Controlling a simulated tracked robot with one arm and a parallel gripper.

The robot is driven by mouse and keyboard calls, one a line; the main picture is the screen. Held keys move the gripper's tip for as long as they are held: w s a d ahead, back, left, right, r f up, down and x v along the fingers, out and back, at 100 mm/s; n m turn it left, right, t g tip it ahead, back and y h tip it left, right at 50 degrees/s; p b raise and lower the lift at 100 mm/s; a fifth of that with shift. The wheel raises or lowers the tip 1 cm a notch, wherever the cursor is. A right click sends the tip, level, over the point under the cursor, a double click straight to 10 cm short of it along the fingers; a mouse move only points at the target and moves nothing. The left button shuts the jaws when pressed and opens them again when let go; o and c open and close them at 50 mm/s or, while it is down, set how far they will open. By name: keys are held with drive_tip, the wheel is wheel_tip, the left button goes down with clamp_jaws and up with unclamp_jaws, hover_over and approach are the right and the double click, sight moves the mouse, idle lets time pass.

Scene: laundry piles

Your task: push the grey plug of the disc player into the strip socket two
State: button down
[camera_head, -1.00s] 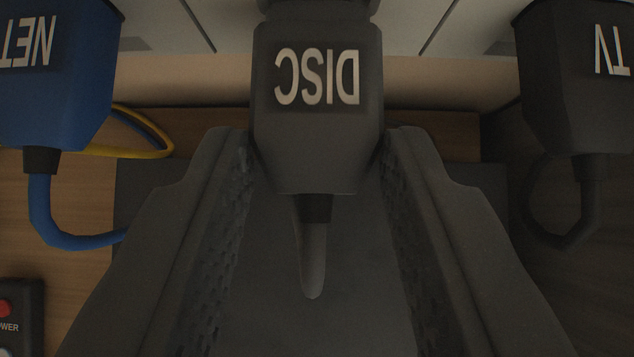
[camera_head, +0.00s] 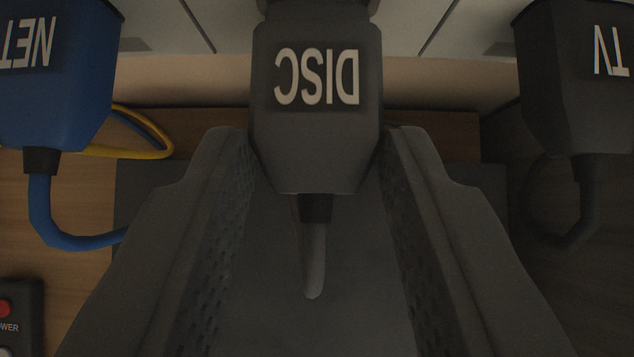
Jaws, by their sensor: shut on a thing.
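The grey plug (camera_head: 318,150) with an upside-down "DISC" label is at the top middle of the view, between the two fingertips of my gripper (camera_head: 316,160). My gripper is shut on the plug, with one finger on each side. Its short grey cord (camera_head: 315,262) hangs down between the fingers. The front end of the plug runs up to the top edge of the picture, against the pale strip (camera_head: 222,85). The socket holes are hidden, so I cannot tell how deep the plug sits or which socket it faces.
A blue plug (camera_head: 60,100) labelled "NET" stands at the left with its blue cord (camera_head: 75,241). A dark plug (camera_head: 565,90) labelled "TV" stands at the right. A yellow cable (camera_head: 150,156) lies behind the blue one. A dark box with a red power button (camera_head: 5,307) is at the lower left.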

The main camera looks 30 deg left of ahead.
drive_tip(key=shift+w+a+p, duration=0.4)
drive_tip(key=shift+w+p, duration=0.2)
drive_tip(key=shift+p, duration=0.45)
idle(0.6)
drive_tip(key=c, duration=0.9)
unclamp_jaws()
drive_tip(key=shift+s+d, duration=0.1)
drive_tip(key=s+d+b, duration=0.1)
drive_tip(key=s, duration=0.1)
drive_tip(key=s+d+b, duration=0.2)
drive_tip(key=s, duration=0.1)
drive_tip(key=s+d+b, duration=0.1)
drive_tip(key=s+d, duration=0.1)
drive_tip(key=shift+s+b, duration=0.15)
drive_tip(key=shift+b, duration=0.2)
drive_tip(key=shift+a, duration=0.1)
